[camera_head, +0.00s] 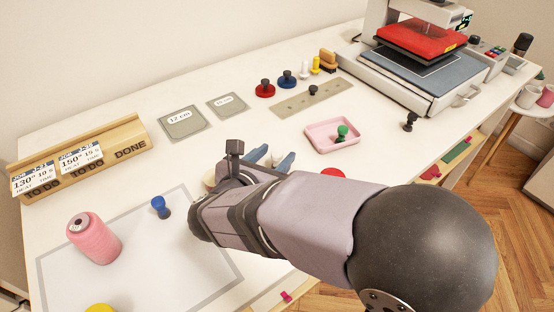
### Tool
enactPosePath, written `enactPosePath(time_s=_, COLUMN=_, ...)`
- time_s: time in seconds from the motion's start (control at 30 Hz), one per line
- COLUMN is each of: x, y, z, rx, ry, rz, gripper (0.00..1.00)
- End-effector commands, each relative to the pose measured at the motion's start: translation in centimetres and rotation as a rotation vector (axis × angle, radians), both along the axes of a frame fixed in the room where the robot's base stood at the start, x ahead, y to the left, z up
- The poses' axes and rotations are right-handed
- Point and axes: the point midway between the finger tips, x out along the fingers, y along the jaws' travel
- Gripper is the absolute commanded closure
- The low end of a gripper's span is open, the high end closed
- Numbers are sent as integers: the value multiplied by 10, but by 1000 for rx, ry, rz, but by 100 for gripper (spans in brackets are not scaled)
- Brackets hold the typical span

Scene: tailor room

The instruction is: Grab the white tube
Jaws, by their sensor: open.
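A small white upright piece (305,69), which looks like the white tube, stands at the back of the table, beside a similar yellow piece (316,64). My gripper (271,156) is over the middle of the table, with two blue-grey fingertips apart and nothing seen between them. It is well short of the white piece, which is farther back and slightly to the right. My arm hides part of the table and most of a pale rounded thing (209,177) at its left side.
A pink tray (331,146) with a green knobbed piece lies right of my gripper. Behind are a perforated strip (312,98) and red (265,88) and blue (287,79) knobbed discs. A heat press (420,60) fills the back right. A pink spool (93,238) stands front left.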

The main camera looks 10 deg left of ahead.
Motion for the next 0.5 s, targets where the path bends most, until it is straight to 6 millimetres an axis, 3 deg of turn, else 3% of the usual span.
enactPosePath(time_s=0.23, x=7, y=-2, z=-3, rx=-2, ry=-1, rz=-1, gripper=57)
enactPosePath(time_s=0.5, x=37, y=-11, z=-17, rx=-2, ry=1, rz=-3, gripper=57)
